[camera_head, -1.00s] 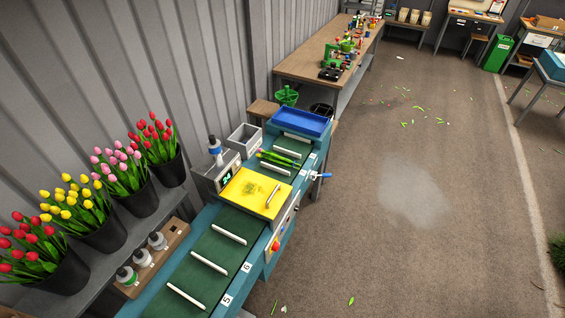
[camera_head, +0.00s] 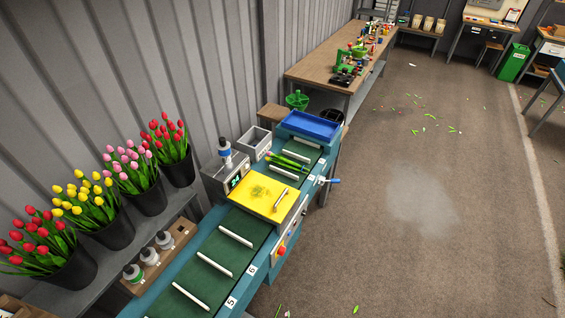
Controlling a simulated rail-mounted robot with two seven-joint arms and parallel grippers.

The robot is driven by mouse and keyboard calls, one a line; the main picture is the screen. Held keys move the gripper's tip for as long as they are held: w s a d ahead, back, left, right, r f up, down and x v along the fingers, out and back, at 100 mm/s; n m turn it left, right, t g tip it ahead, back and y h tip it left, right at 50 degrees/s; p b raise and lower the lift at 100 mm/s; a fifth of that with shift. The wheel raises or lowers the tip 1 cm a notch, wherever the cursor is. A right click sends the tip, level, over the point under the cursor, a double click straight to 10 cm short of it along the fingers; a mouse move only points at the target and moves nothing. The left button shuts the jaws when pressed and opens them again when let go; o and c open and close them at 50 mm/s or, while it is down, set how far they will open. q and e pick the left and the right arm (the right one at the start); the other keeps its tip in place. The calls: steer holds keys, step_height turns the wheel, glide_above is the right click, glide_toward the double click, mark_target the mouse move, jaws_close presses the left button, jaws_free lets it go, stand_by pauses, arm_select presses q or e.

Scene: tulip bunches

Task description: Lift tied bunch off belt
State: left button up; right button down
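A small bunch of green tulip stems (camera_head: 288,161) lies across the green belt (camera_head: 216,262), between the yellow cover and the blue tray. It is small in this view, and I cannot make out its tie. Neither of my grippers is in view.
A blue tray (camera_head: 311,125) is at the belt's far end, with a grey bin (camera_head: 255,143) to its left. Black buckets of red, yellow and pink tulips (camera_head: 131,168) stand on the left shelf. A cluttered workbench (camera_head: 335,62) is behind. The floor (camera_head: 420,200) at right is open.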

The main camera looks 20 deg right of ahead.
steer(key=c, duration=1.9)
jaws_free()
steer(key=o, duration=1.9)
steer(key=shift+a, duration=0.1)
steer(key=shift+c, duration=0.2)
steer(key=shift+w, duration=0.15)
